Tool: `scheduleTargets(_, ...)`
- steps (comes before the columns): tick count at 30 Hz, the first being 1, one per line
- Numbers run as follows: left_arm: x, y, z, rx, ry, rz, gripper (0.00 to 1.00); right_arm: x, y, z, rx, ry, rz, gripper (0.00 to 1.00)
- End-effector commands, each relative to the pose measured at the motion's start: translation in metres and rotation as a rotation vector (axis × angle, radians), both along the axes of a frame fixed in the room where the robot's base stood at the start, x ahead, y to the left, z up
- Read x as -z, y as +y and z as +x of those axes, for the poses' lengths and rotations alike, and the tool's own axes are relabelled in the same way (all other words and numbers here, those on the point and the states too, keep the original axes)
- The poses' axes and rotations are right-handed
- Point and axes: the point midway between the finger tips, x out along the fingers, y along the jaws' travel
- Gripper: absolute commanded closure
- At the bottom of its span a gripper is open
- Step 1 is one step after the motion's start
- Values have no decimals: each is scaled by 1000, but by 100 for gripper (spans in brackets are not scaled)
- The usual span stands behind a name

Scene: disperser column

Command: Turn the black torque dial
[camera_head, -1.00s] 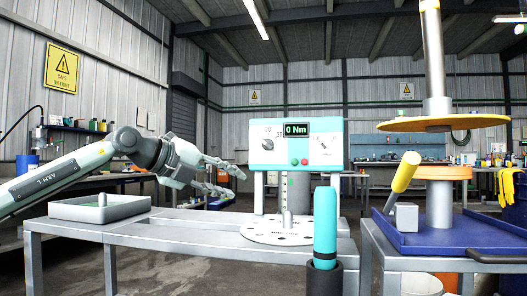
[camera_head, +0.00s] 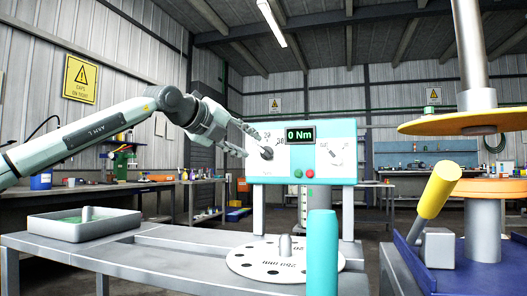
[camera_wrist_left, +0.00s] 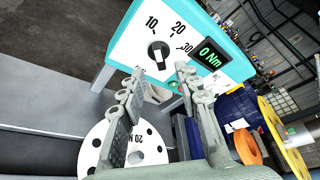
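The black torque dial (camera_head: 267,153) is a small round knob on the white front of a turquoise-edged panel (camera_head: 340,165). The panel's display (camera_head: 300,134) reads 0 Nm. In the left wrist view the dial (camera_wrist_left: 159,53) has a raised grip and a scale marked 10, 20 and 30 around it. My left gripper (camera_head: 246,144) is just left of the dial. In the left wrist view its fingers (camera_wrist_left: 160,73) are spread, with empty space between them and the dial beyond the tips. I cannot tell whether a finger touches the dial. My right gripper is not in view.
Below the panel a white disc with holes (camera_head: 240,262) lies on the grey table. A turquoise cylinder (camera_head: 322,250) stands in front. A grey tray (camera_head: 70,232) is at left. A yellow-handled tool (camera_head: 438,192) and orange-disc column (camera_head: 480,125) stand at right.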

Motion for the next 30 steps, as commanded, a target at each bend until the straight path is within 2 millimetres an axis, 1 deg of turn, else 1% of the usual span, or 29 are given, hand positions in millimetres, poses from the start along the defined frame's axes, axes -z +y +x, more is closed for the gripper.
scheduleTargets(1, 3, -6, 7, 1, 4, 1, 67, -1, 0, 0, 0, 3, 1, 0)
scheduleTargets(6, 9, -22, 29, 1, 3, 0, 67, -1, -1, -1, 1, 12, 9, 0)
scheduleTargets(10, 13, -30, 41, 1, 2, 0, 67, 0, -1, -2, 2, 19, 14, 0)
scheduleTargets(15, 16, -35, 49, 0, 2, 0, 67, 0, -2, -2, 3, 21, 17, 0)
scheduleTargets(22, 16, -35, 49, 0, 1, 1, 67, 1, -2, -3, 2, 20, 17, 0)
scheduleTargets(30, 16, -35, 49, 0, 1, 1, 100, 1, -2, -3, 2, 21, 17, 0)
